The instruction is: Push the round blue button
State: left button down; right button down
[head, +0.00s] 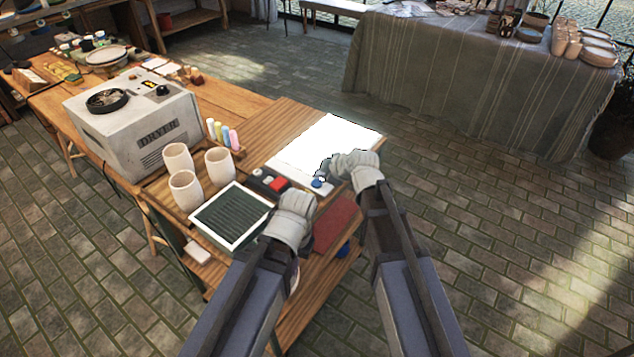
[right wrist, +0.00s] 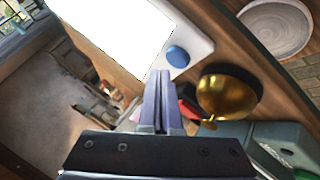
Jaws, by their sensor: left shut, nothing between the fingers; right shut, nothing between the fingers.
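The round blue button (head: 318,182) sits on the near corner of a white board (head: 299,178) with a bright, glowing panel. It also shows in the right wrist view (right wrist: 177,56), on the board's pale border. My right gripper (head: 328,166) is shut and empty, close beside the button. In the right wrist view its closed fingertips (right wrist: 160,75) appear just below and left of the button, and a small gap shows between them in the picture. I cannot tell its height above the board. My left gripper (head: 300,198) is shut and empty, nearer the table's front edge.
A grey dryer (head: 140,125), several beige cups (head: 186,189) and a green ribbed tray (head: 233,243) stand left of the board. A red pad (head: 337,222) lies near the front edge. A gold rounded object (right wrist: 228,95) and a plate (right wrist: 275,28) show in the right wrist view.

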aim_at(320, 184)
jog(key=shift+f, duration=0.1)
dwell(0.3)
jog(key=shift+f+b, duration=0.35)
jog(key=shift+b, duration=0.1)
jog(key=shift+f+b, duration=0.45)
jog(key=shift+b, duration=0.05)
dwell(0.5)
jog(key=shift+r, duration=0.15)
jog(key=shift+r+p, duration=0.8)
jog(key=shift+p, duration=0.15)
notch_tip(320, 184, up, 6)
jog(key=p, duration=0.6)
